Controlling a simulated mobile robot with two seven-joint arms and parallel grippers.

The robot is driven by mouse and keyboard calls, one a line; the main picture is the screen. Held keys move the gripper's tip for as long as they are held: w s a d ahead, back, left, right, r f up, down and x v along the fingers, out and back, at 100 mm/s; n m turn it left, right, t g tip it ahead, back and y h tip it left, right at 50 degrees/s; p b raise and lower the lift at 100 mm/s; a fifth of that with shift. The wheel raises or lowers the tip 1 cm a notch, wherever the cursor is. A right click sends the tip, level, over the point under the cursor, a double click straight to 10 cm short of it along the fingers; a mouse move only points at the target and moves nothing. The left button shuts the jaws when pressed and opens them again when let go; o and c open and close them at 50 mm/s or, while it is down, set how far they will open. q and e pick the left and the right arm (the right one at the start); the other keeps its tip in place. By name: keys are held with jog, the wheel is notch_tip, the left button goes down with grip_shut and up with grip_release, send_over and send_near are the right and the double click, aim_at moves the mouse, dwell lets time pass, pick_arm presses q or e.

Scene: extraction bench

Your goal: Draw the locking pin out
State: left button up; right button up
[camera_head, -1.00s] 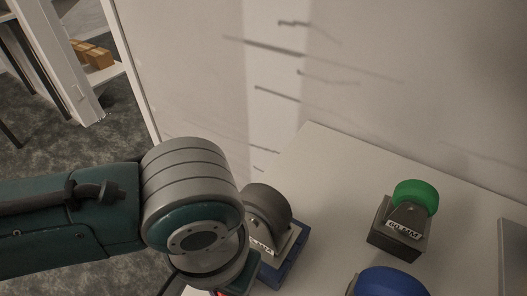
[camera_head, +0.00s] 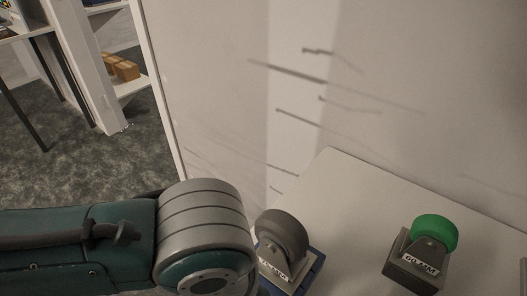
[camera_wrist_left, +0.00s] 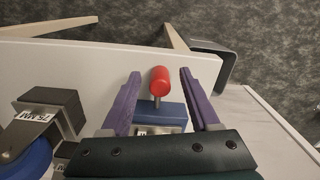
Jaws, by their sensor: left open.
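In the left wrist view a locking pin with a red rounded knob (camera_wrist_left: 159,80) and a thin metal shank stands over a blue block (camera_wrist_left: 174,115). My left gripper (camera_wrist_left: 160,73) is open, with one purple finger on each side of the knob. Gaps show between the knob and both fingers. In the head view the blue base (camera_head: 316,272) carries a grey caster wheel (camera_head: 283,232), partly behind my left arm. The pin and my left gripper are out of sight there. My right gripper is in neither view.
A green caster wheel (camera_head: 435,231) on a dark block stands on the white bench (camera_head: 352,195). A blue wheel (camera_wrist_left: 30,160) with a labelled mount is left of my gripper in the wrist view. A pale wall (camera_head: 400,100) rises behind the bench.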

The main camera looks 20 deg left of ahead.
pick_arm(q)
notch_tip(320, 180, up, 10)
jog(key=shift+f+p, duration=0.25)
jog(key=shift+p, duration=0.95)
